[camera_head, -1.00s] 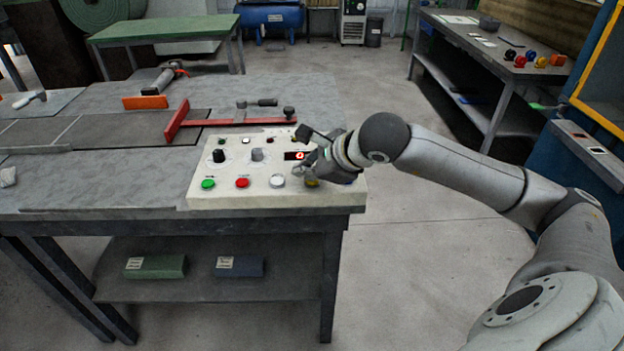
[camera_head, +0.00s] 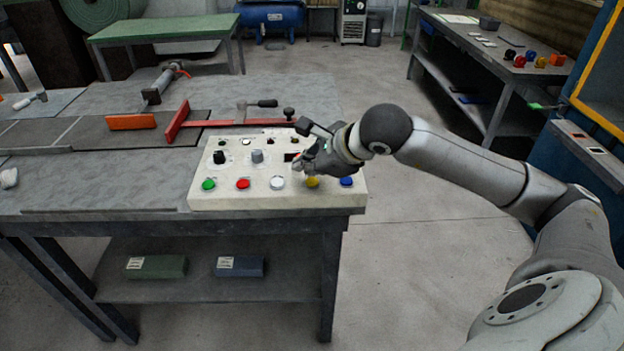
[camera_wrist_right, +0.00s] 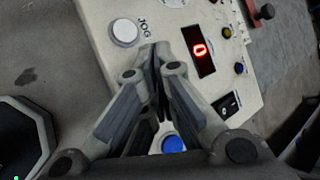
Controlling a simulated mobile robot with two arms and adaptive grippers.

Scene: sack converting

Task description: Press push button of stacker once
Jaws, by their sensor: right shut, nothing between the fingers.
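The cream control panel (camera_head: 240,196) lies at the table's front right corner. Its front row has a green button (camera_head: 208,184), a red button (camera_head: 243,184), a white button (camera_head: 277,182), a yellow button (camera_head: 312,182) and a blue button (camera_head: 346,182). My right gripper (camera_head: 297,164) is shut and empty above the panel, just behind the yellow button and apart from it. In the right wrist view its closed fingers (camera_wrist_right: 157,52) lie between the white button (camera_wrist_right: 124,32), marked JOG, and the red-lit display (camera_wrist_right: 198,49). The fingers hide the yellow front button there. Other labels are unreadable.
A red bar (camera_head: 178,120) and an orange pusher plate (camera_head: 131,122) stand on the table behind the panel. Knobs (camera_head: 257,156) rise from the panel's middle. A black rocker switch (camera_wrist_right: 227,105) sits beside the display. Floor right of the table is clear.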

